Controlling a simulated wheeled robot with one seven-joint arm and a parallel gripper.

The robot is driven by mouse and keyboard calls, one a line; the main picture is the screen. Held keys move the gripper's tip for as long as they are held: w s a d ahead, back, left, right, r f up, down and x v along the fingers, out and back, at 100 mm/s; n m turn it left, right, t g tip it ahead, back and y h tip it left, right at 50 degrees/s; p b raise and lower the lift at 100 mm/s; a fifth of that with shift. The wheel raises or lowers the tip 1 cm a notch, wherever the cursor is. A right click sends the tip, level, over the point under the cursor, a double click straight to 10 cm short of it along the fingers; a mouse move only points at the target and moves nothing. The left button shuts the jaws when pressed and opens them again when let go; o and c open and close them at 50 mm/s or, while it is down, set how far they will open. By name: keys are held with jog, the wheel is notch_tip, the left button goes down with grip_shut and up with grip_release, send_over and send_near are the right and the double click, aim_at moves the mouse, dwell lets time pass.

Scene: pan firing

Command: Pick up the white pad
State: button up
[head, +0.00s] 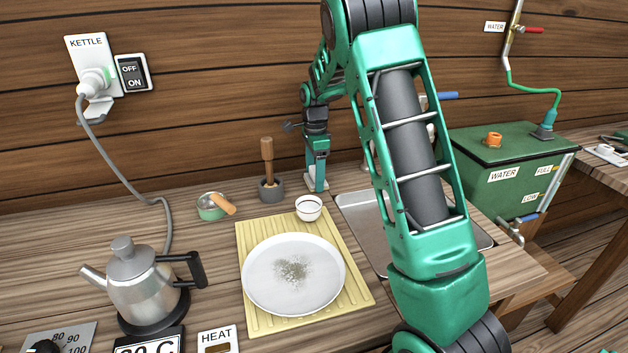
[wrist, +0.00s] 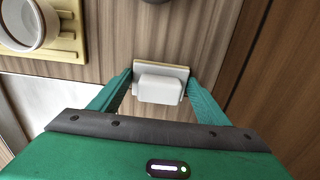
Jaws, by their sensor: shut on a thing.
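The white pad (wrist: 158,86) sits between the two fingers of my gripper (wrist: 160,80) in the wrist view. It is a pale block on a thin, yellowish-edged plate, and a finger touches it on each side. In the head view my gripper (head: 316,184) points down at the back of the table near the wooden wall. Only a small pale part of the pad (head: 309,181) shows there, and the rest is hidden by the fingers. I cannot tell whether the pad touches the table.
Left of my gripper stand a grey mortar with pestle (head: 270,190) and a small green pot (head: 211,207). A white bowl (head: 308,208) and a plate of powder (head: 265,290) rest on a yellow mat (head: 250,325). A metal tray (head: 355,208) lies right, partly behind my arm.

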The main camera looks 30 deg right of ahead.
notch_tip(320, 180, up, 10)
jog(key=shift+r, duration=0.1)
jog(key=o, duration=0.5)
jog(key=c, duration=0.6)
jog(key=shift+c, duration=0.2)
dwell(0.3)
